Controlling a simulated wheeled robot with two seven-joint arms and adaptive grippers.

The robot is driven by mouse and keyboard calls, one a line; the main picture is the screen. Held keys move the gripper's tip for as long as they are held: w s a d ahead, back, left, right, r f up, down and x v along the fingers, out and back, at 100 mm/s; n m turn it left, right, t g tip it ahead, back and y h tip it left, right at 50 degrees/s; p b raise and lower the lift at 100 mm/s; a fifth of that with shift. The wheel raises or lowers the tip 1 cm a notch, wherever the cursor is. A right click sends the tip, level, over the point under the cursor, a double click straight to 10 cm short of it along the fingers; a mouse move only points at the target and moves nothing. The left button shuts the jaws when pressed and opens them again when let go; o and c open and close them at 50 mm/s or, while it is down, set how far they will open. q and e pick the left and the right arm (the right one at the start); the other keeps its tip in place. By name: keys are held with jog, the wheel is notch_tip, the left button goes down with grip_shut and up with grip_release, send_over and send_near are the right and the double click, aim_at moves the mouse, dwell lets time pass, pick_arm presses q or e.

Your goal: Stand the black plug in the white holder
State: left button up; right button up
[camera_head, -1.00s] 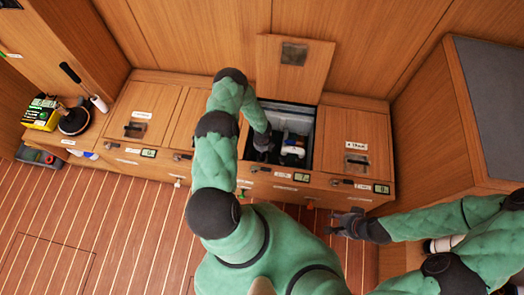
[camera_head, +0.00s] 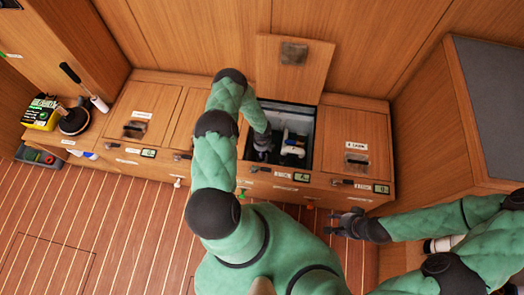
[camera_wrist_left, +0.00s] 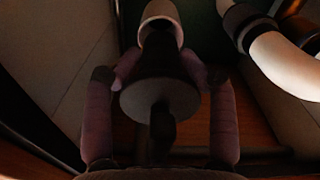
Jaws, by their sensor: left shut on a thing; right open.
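My left gripper (camera_head: 262,147) is down inside the open locker. In the left wrist view its fingers (camera_wrist_left: 160,85) are shut on both sides of the black plug (camera_wrist_left: 158,72), which has a broad round flange and a short dark tail. A white cylinder, which looks like the white holder (camera_wrist_left: 161,10), is right at the plug's far end. I cannot tell whether the plug is inside it or only in line with it. The holder is not clear in the head view. My right gripper (camera_head: 347,222) is open and empty, in front of the lockers.
A white curved pipe (camera_wrist_left: 285,62) with black fittings is close on the right inside the locker; it also shows in the head view (camera_head: 292,145). The raised lid (camera_head: 293,68) leans against the back wall. The locker walls are close around my left gripper.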

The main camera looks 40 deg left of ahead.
pick_arm(q)
jog(key=shift+f, duration=2.45)
dwell(0.4)
jog(key=o, duration=1.5)
jog(key=shift+c, duration=0.2)
jog(key=shift+o, duration=0.3)
jog(key=shift+o, duration=1.2)
jog(key=shift+r+p, duration=2.15)
jog(key=shift+r, duration=1.35)
